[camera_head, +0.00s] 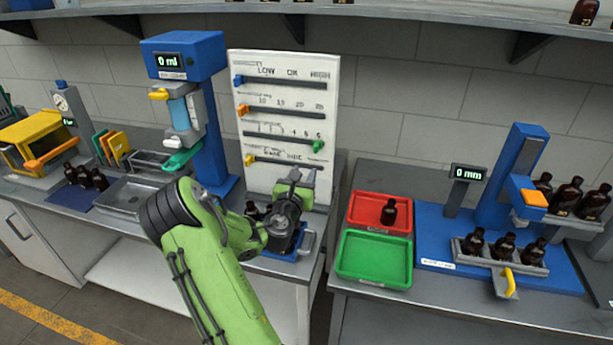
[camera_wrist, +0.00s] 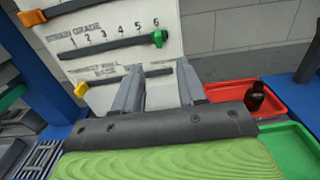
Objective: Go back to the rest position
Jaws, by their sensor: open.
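My gripper (camera_head: 292,183) is in front of the lower right of the white slider board (camera_head: 285,125) in the head view. In the wrist view its two fingers (camera_wrist: 160,88) stand apart with nothing between them, in front of the board's lowest rows. The board has several sliders: a blue one (camera_head: 239,80) and an orange one (camera_head: 243,110) at the left, a green one (camera_head: 318,146) at the right, and a yellow one (camera_head: 250,160) at the lower left. The green slider (camera_wrist: 158,38) also shows in the wrist view, by the 6.
A red tray (camera_head: 360,208) holding one amber bottle (camera_head: 389,212) and an empty green tray (camera_head: 375,257) lie right of my arm. A blue-based station (camera_head: 440,222) with a bottle rack stands farther right. A blue dispenser (camera_head: 183,55) rises left. A shelf (camera_head: 400,10) runs overhead.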

